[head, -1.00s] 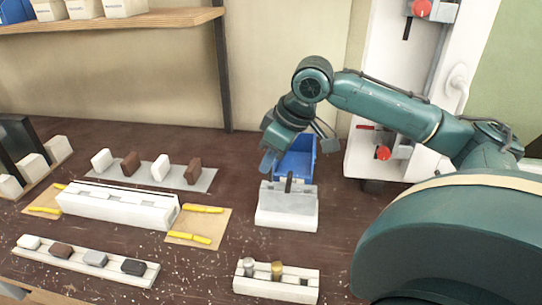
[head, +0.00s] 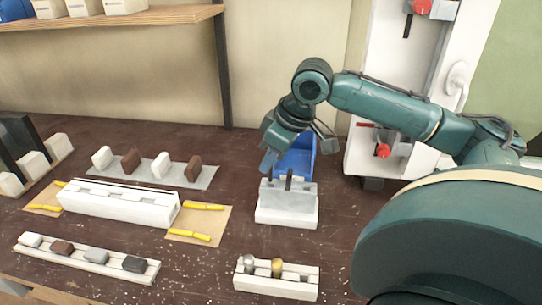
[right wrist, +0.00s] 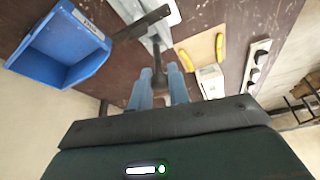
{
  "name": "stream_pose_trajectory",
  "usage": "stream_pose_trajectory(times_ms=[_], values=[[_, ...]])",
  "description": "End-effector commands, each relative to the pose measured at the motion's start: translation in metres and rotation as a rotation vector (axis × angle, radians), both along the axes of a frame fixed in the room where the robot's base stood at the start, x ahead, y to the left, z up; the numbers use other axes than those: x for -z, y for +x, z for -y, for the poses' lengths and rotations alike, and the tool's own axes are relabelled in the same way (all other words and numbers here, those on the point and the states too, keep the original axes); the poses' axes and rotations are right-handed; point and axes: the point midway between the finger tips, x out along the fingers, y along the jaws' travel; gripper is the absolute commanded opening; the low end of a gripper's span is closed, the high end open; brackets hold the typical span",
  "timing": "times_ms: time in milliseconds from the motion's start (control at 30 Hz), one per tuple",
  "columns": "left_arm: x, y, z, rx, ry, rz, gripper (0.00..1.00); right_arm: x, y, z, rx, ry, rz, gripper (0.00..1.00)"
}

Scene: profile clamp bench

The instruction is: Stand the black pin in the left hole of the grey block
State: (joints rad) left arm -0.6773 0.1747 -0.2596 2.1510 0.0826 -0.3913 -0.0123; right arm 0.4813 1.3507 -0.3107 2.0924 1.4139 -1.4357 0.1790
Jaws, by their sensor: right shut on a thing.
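The grey block (head: 303,194) sits on a white base (head: 287,217) in the right middle of the bench. A dark upright pin (head: 289,179) stands at the block's middle to right; in the right wrist view a dark bar (right wrist: 140,27) also rises from the block. My right gripper (head: 268,163) is over the block's left part, pointing down. In the right wrist view, my right gripper (right wrist: 160,92) is shut on the black pin (right wrist: 158,65), which lies between its two blue-grey fingers. I cannot tell whether its lower end is inside the left hole. My left gripper is out of view.
A blue bin (head: 296,158) stands close behind the block. A white holder (head: 277,284) with short metal pieces is in front. A long white fixture (head: 118,206) and yellow pens (head: 190,236) lie to the left. Bare bench separates them.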

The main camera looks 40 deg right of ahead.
Motion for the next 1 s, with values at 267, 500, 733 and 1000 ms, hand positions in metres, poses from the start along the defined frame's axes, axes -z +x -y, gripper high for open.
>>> stream_pose_trajectory(times_ms=[267, 500, 733, 1000], values=[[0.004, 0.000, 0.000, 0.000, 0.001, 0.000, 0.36, 0.009, 0.000, 0.000, 0.000, -0.001, -0.002, 0.00], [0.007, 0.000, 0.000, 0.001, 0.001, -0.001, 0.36, 0.017, 0.000, 0.000, -0.001, -0.001, -0.001, 0.00], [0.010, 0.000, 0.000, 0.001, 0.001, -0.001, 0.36, 0.023, 0.000, 0.000, 0.000, -0.001, -0.002, 0.00], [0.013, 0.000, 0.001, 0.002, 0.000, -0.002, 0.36, 0.032, 0.000, 0.000, 0.000, 0.000, -0.001, 0.00]])
